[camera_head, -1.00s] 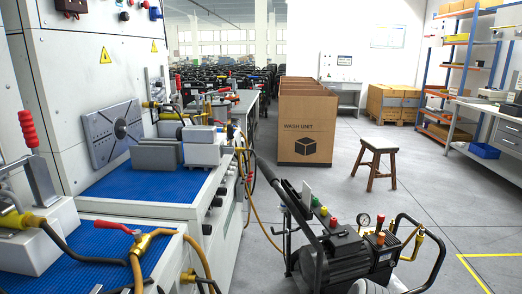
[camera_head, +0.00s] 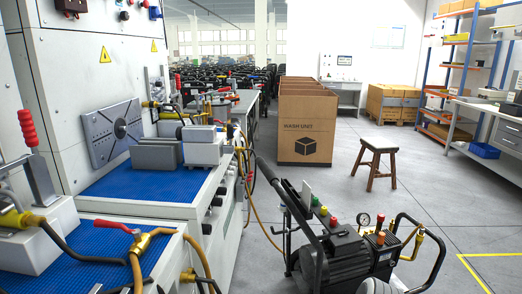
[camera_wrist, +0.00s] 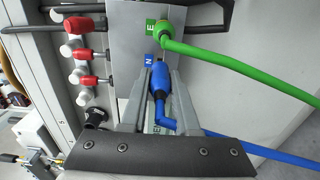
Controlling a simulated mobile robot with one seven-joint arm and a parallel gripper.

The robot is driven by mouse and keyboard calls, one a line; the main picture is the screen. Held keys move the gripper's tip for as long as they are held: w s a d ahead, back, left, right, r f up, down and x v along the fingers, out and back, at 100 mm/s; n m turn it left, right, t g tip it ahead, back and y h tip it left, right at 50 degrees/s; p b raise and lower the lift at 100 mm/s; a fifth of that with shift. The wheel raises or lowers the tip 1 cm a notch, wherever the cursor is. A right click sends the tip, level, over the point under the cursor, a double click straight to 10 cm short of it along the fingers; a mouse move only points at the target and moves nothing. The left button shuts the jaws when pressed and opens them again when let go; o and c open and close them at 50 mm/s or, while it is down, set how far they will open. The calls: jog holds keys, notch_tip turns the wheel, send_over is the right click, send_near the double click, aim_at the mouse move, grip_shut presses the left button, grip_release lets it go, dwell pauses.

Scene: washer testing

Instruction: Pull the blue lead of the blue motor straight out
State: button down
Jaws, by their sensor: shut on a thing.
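In the wrist view my gripper (camera_wrist: 158,78) is shut on the blue plug (camera_wrist: 159,84) of the blue lead (camera_wrist: 244,147), with one finger along each side. The plug points up the picture at the grey panel (camera_wrist: 125,25), beside a blue label marked N (camera_wrist: 149,60). I cannot tell whether its tip is in the socket. The blue lead bends at the plug's lower end and runs off to the right. A green lead (camera_wrist: 245,67) has its plug (camera_wrist: 164,33) just above, by a green label marked E. My gripper does not show in the head view, and no blue motor can be made out.
Red and white fittings (camera_wrist: 86,80) stand left of the plug. A black handle (camera_wrist: 210,15) crosses the top. Open floor (camera_head: 420,215) lies right, around a stool (camera_head: 376,150).

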jog(key=shift+d, duration=0.95)
